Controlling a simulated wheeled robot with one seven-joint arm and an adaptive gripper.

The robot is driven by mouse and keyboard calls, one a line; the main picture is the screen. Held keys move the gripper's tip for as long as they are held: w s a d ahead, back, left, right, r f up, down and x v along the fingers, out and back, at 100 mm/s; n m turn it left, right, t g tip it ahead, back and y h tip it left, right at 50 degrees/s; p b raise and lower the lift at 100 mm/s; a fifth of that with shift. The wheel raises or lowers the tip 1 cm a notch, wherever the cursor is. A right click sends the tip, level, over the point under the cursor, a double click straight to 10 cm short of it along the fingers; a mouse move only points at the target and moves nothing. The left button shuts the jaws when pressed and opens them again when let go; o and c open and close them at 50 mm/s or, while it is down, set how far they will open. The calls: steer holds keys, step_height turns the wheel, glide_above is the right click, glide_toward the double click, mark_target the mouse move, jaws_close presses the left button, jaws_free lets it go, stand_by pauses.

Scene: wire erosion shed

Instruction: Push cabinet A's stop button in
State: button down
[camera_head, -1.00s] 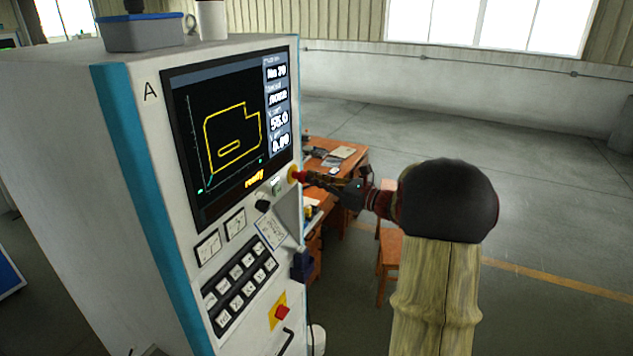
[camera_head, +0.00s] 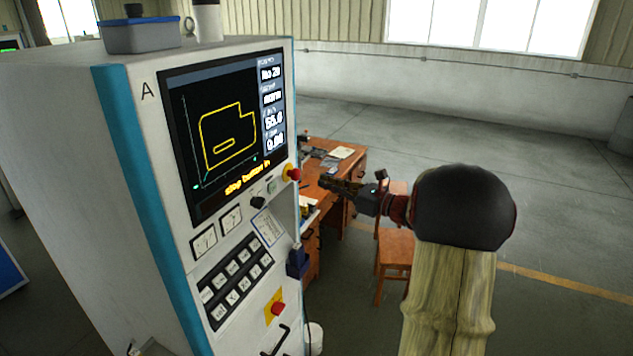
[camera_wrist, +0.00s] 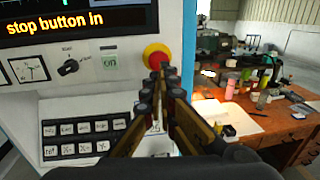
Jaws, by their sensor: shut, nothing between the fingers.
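Cabinet A (camera_head: 70,170) is a tall pale cabinet with a blue edge strip and the letter A beside its screen (camera_head: 228,130). The screen's yellow line reads "stop button in", and this text also shows in the wrist view (camera_wrist: 62,23). The red stop button (camera_head: 293,174) on its yellow collar sits below the screen's right corner. In the wrist view the stop button (camera_wrist: 155,55) is just beyond the fingertips, partly hidden by them. My gripper (camera_head: 324,182) is shut and empty, a short gap to the right of the button in the head view.
A red switch on a yellow plate (camera_head: 275,308) sits low on the cabinet, with a black handle below it. A black knob (camera_wrist: 68,67) and a green-marked ON button (camera_wrist: 109,63) are left of the stop button. A cluttered wooden desk (camera_head: 345,165) and a chair (camera_head: 396,250) stand behind.

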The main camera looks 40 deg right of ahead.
steer(key=v, duration=0.6)
steer(key=shift+f, duration=0.2)
steer(key=shift+s+d, duration=0.15)
steer(key=s+a+f+n+g, duration=0.3)
steer(key=a+f+n+g, duration=0.15)
steer(key=f, duration=0.55)
steer(key=s+a+f+n+g+b, duration=0.1)
steer(key=s+a+f+n+g, duration=0.35)
steer(key=a+n, duration=0.2)
steer(key=s+a+f+n+g+b, duration=0.1)
steer(key=s+a+f+n+g, duration=0.2)
steer(key=s+a+n, duration=0.35)
steer(key=s+a+n+h+b, duration=0.2)
steer(key=s+a+n+b, duration=0.2)
steer(key=a+n, duration=0.3)
steer(key=s+a+r+n+h+b, duration=0.1)
steer(key=s+a+n+b, duration=0.3)
steer(key=a+n, duration=0.4)
steer(key=a+h, duration=0.1)
steer(key=a, duration=0.5)
steer(key=shift+a+h, duration=0.25)
steer(key=shift+h, duration=0.05)
